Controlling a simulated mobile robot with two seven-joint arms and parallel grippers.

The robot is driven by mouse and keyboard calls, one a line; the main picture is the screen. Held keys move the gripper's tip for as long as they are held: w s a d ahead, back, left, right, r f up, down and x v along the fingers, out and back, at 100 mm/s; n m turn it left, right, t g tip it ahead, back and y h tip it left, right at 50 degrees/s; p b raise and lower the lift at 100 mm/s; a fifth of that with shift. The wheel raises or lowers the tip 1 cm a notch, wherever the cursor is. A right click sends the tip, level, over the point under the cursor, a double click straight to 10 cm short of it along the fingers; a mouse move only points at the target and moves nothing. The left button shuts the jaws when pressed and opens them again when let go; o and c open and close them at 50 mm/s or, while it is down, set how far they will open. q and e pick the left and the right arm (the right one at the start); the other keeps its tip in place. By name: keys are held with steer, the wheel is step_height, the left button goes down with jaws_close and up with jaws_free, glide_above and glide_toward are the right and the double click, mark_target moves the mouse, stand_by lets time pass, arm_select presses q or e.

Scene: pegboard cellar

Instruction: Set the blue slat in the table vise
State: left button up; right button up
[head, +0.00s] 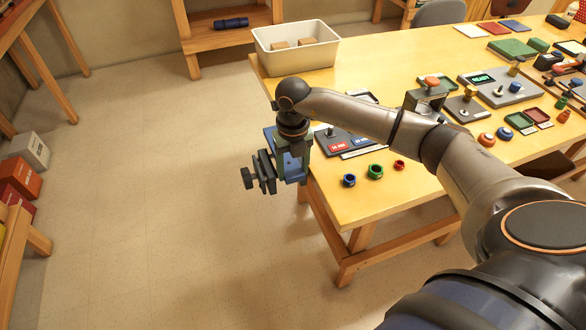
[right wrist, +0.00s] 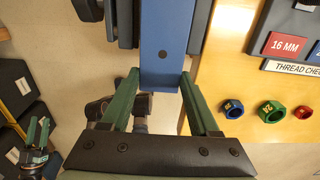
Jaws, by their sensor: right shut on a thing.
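The blue slat (right wrist: 163,45) shows in the right wrist view as a flat blue bar with a dark round spot near its end. My right gripper (right wrist: 161,84) is shut on this end with its green fingers. The slat runs between dark blocks on both sides, which look like the jaws of the table vise (right wrist: 120,22). In the head view the vise (head: 263,172) is at the table's left edge, and my right gripper (head: 293,158) is right beside it. Whether the slat touches the jaws is not clear. My left gripper (right wrist: 38,128) shows small at lower left, fingers apart and empty.
The yellow table (head: 400,205) holds blue, green and red rings (head: 376,171) near its front edge and a thread-check board (head: 335,145) beside my gripper. A white bin (head: 295,60) stands at the far corner.

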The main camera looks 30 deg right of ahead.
steer(key=shift+f, duration=0.5)
steer(key=shift+f+b, duration=0.45)
steer(key=shift+f, duration=0.15)
steer(key=o, duration=1.4)
steer(key=shift+o, duration=0.2)
steer(key=shift+r, duration=0.15)
